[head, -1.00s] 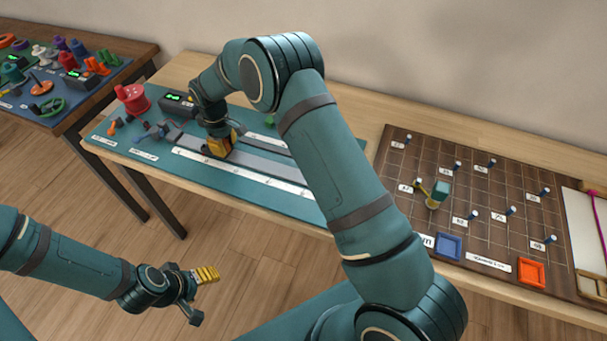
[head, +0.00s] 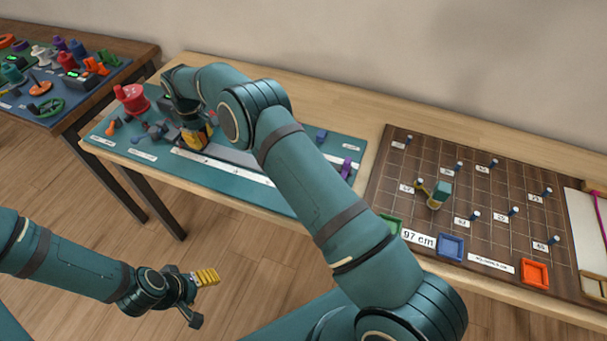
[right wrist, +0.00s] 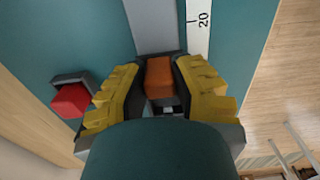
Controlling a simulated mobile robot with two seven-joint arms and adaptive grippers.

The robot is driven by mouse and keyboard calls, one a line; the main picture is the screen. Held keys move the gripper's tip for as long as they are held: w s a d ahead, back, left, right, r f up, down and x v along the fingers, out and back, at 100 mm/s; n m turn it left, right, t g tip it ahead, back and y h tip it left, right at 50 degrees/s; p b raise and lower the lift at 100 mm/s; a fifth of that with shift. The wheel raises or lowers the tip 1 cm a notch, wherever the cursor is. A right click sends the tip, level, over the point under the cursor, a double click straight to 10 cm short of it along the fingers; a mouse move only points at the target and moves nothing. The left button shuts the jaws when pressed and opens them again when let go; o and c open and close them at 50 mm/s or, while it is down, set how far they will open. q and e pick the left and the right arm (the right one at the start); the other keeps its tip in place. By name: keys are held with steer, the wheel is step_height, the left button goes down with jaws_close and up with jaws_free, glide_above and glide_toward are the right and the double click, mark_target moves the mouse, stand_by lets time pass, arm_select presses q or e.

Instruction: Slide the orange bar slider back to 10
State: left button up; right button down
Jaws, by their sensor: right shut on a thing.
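The orange bar slider (right wrist: 160,78) shows in the right wrist view, on the grey rail (right wrist: 154,25). My right gripper (right wrist: 162,92) has its yellow fingers shut on both sides of it. A white scale strip (right wrist: 198,30) runs beside the rail, with the mark 20 a little beyond the fingers. In the head view my right gripper (head: 198,137) is near the left end of the white scale strip (head: 225,166) on the teal board (head: 265,196); the slider is hidden there. My left gripper (head: 200,297) is open and empty, away from the board.
A red block (right wrist: 72,100) on a dark base is beside the gripper in the right wrist view. A red spool-like part (head: 132,98) and a grey crank-like part (head: 150,132) are close to the gripper. A brown grid board (head: 475,190) with several blue pegs lies to the right.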

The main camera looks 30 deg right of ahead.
mark_target(199, 134)
steer(key=shift+f, duration=0.1)
steer(key=c, duration=0.8)
jaws_free()
steer(key=shift+r+p, duration=2.1)
steer(key=shift+r, duration=1.55)
